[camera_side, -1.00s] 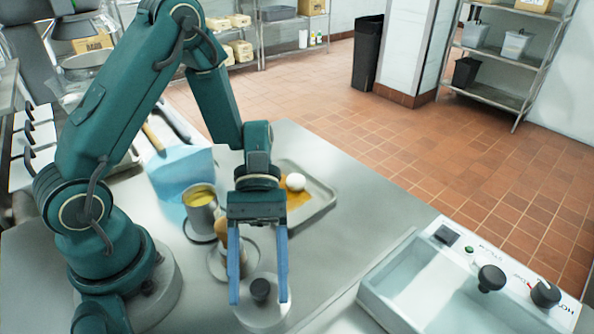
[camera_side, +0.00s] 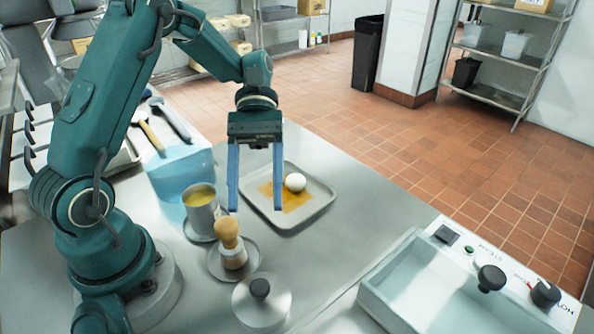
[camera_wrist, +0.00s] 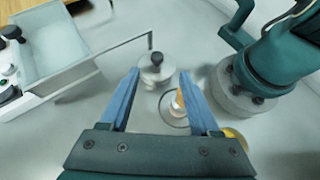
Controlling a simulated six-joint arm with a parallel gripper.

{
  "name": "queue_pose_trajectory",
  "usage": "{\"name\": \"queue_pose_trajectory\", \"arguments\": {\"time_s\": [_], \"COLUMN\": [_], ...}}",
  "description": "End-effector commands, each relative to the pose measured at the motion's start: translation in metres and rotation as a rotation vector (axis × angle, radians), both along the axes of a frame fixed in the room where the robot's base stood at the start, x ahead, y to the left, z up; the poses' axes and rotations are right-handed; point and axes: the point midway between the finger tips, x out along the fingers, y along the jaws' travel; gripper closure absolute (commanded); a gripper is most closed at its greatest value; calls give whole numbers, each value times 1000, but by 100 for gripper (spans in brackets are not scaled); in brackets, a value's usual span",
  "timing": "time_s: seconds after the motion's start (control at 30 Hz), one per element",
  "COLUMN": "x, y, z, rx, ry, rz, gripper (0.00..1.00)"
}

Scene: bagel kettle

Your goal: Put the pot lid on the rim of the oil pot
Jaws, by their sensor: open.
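The pot lid (camera_side: 258,312) is a pale grey disc with a black knob, lying flat on the steel table at the front. It also shows in the wrist view (camera_wrist: 150,75), beyond my fingertips. The oil pot (camera_side: 203,222) is a metal cup with yellow oil inside and an open top, standing on a round base left of my gripper. It is partly hidden in the wrist view. My gripper (camera_side: 256,208) is open and empty, its blue fingers pointing down, well above and behind the lid. The gripper also shows in the wrist view (camera_wrist: 159,74).
A wooden-handled brush (camera_side: 228,235) stands on a round saucer (camera_side: 252,270) between pot and lid. A tray (camera_side: 318,205) with an egg (camera_side: 295,182) lies behind. A steam kettle (camera_side: 425,290) with black knobs is at right. Bare table lies between the tray and kettle.

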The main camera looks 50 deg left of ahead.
Motion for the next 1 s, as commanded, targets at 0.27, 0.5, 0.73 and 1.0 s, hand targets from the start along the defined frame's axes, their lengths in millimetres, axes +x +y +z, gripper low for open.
{"name": "queue_pose_trajectory", "arguments": {"time_s": [0.27, 0.5, 0.73, 1.0], "x": [-23, -38, -45, -45], "y": [-2, 6, 14, 19], "z": [17, 27, 37, 45], "rx": [230, 422, 583, 685], "ry": [-385, -762, -1117, -1348], "rz": [-206, -409, -593, -707], "gripper": [37, 37, 37, 37]}}
